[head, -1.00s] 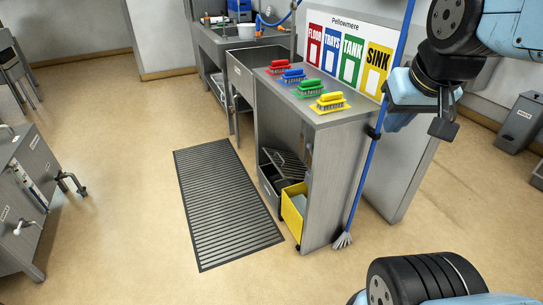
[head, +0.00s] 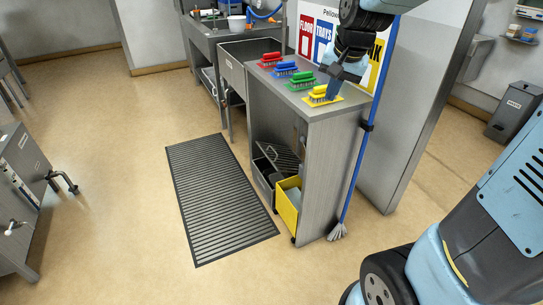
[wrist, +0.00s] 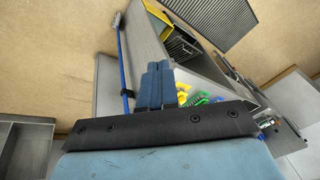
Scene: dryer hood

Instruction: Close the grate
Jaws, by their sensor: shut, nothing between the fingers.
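A dark slatted grate (head: 222,198) lies flat on the floor left of the grey cabinet; it also shows at the top of the wrist view (wrist: 222,18). A smaller wire grate (head: 281,157) sits tilted in the cabinet's open lower front, above a dark bin; I cannot tell which grate the task names. My gripper (head: 335,88) is in front of the cabinet top, its fingers pointing down near the yellow brush. In the wrist view my gripper's blue fingers (wrist: 158,68) are together and empty. Whether they touch the brush I cannot tell.
Red, blue, green and yellow brushes (head: 320,95) line the cabinet top (head: 335,115). A blue-handled mop (head: 356,165) leans at its right side. A yellow bin (head: 288,207) stands low in the cabinet. The floor (head: 110,235) left of the slatted grate is clear.

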